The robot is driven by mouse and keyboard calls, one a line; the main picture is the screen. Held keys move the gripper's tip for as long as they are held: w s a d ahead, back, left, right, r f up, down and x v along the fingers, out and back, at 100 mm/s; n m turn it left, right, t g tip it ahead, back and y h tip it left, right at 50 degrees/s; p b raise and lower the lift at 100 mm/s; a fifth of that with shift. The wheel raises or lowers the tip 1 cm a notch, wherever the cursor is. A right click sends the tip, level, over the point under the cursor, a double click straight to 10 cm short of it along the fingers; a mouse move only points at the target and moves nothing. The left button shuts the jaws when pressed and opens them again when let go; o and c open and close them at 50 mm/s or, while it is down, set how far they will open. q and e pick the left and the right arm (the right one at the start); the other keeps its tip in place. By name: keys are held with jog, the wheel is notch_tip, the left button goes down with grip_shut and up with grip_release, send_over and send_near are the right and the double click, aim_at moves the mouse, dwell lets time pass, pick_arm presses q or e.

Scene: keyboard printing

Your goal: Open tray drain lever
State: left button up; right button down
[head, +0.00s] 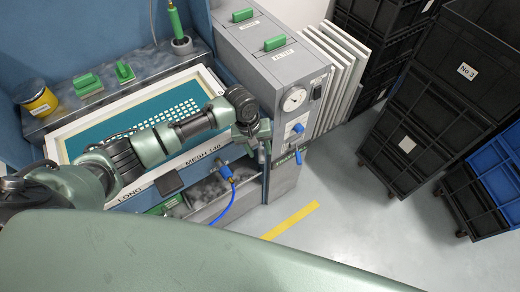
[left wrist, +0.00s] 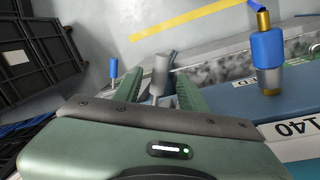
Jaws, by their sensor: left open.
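My left gripper (head: 266,140) is open at the front right corner of the screen-printing unit. In the left wrist view, its two green fingers (left wrist: 160,90) are apart, and a grey cylindrical handle (left wrist: 160,68) shows between them. I cannot tell whether they touch it. A small blue-handled lever (left wrist: 112,70) stands beyond the left finger. Blue levers (head: 298,128) also show on the grey cabinet's front in the head view. No label marks the drain lever clearly. The grey tray (head: 205,213) is below the frame's front edge. My right gripper is not in view.
A blue hose fitting (head: 228,172) sticks out at the front, right of the gripper in the left wrist view (left wrist: 268,60). The grey cabinet (head: 275,65) stands right of the screen frame (head: 65,132). Black crates (head: 410,145) stand at the right. Floor between is clear.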

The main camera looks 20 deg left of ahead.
pick_arm(q)
jog(key=shift+d+f, duration=0.1)
jog(key=shift+f, duration=0.55)
grip_shut()
jog(key=shift+w, duration=0.1)
dwell(0.9)
